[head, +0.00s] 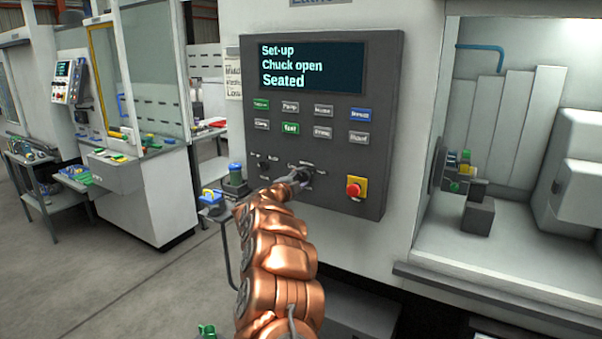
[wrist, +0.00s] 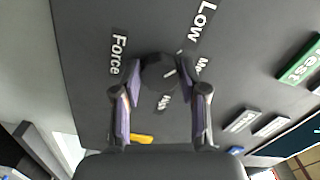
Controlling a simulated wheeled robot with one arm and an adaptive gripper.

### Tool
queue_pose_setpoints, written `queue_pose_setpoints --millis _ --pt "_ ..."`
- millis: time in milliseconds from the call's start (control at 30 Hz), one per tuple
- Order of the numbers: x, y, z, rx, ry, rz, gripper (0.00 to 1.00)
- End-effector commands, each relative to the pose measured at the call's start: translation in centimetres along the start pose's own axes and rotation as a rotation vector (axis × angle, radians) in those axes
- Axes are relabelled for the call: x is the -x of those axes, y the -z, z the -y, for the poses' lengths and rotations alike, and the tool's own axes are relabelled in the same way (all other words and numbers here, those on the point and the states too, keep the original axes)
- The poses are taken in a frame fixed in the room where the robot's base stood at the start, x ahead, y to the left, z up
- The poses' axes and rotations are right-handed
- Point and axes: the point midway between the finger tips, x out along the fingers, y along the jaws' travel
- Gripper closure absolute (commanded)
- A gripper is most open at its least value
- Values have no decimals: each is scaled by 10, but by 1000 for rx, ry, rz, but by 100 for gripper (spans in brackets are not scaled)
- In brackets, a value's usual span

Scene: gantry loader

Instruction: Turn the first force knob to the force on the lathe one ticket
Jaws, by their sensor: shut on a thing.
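The force knob (wrist: 156,72) is a dark round knob on the grey panel, with a short white pointer line on its face. In the wrist view the word Force stands to its left and Low at upper right. A partly hidden label starting with M is at right, and another small label lies below. The pointer leans toward the right-hand labels; its exact setting is unclear. My gripper (wrist: 160,88) is shut on the knob, a finger on each side; it also shows against the panel in the head view (head: 298,178). A ticket (head: 233,78) hangs left of the panel, its small text only partly readable.
The panel screen (head: 310,68) reads Set-up, Chuck open, Seated. Several buttons sit below it. A red emergency button (head: 355,187) is right of my gripper.

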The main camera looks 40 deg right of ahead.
Motion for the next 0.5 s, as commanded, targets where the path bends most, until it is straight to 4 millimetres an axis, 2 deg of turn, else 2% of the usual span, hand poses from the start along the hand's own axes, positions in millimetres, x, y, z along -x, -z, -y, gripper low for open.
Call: queue_pose_setpoints --millis 200,500 --pt "0 0 0 95 -1 1 92" --pt "0 0 -2 141 -1 0 92"
